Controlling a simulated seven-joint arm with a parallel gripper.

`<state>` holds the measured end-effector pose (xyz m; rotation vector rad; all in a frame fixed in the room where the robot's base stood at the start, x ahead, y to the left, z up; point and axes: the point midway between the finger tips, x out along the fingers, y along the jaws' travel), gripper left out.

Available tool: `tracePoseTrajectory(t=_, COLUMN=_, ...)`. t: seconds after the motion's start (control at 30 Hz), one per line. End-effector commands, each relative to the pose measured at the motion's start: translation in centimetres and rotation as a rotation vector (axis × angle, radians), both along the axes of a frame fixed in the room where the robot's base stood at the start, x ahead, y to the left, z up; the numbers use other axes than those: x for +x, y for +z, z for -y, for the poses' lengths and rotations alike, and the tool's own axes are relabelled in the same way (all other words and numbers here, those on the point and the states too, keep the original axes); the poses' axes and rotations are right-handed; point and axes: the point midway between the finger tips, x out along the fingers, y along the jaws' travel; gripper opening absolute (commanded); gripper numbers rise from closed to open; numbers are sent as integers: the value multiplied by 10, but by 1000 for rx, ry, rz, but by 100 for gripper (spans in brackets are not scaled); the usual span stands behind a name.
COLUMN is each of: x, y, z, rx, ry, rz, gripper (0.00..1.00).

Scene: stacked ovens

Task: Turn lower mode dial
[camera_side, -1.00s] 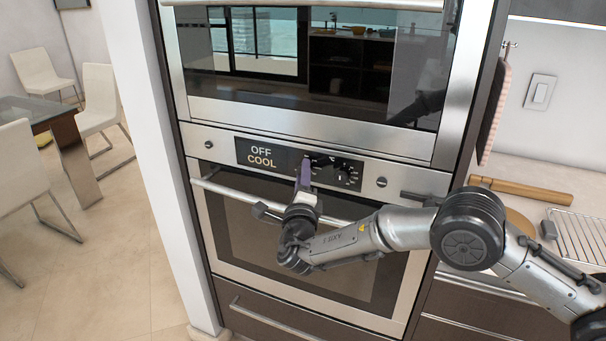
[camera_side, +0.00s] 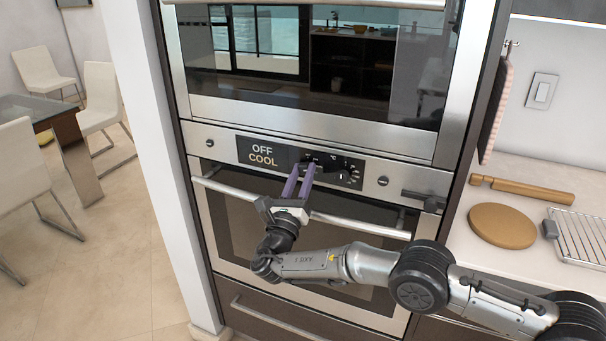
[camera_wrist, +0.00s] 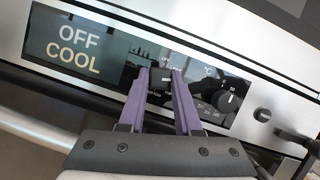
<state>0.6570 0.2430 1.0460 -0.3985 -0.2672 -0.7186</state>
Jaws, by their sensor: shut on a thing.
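The lower oven's control panel has a dark display (camera_side: 263,153) reading "OFF" and "COOL"; it also shows in the wrist view (camera_wrist: 78,48). My gripper (camera_side: 301,166) has its two purple fingers reaching up to the panel just right of the display. In the wrist view, the fingertips (camera_wrist: 160,74) stand on either side of a small dark dial (camera_wrist: 161,84), the lower mode dial, and are shut on it. The fingers partly cover it, and its pointer mark is hard to read. A second dial (camera_wrist: 229,102), with markings around it, sits further right on the panel, clear of the fingers.
The oven door's bar handle (camera_side: 358,227) runs below the panel, close to my gripper. The upper oven (camera_side: 305,70) is above. A round wooden board (camera_side: 502,226), a rolling pin (camera_side: 522,188) and a wire rack (camera_side: 580,240) lie on the counter at right.

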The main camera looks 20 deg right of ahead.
Motion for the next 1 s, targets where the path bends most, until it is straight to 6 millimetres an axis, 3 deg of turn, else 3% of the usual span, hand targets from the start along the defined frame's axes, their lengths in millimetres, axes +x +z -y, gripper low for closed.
tracePoseTrajectory(t=0.4, x=0, y=-1, z=-2, rx=158, ry=-1, rz=157, gripper=0)
tracePoseTrajectory(t=1.0, x=1, y=-1, z=-2, rx=188, ry=-1, rz=186, gripper=0)
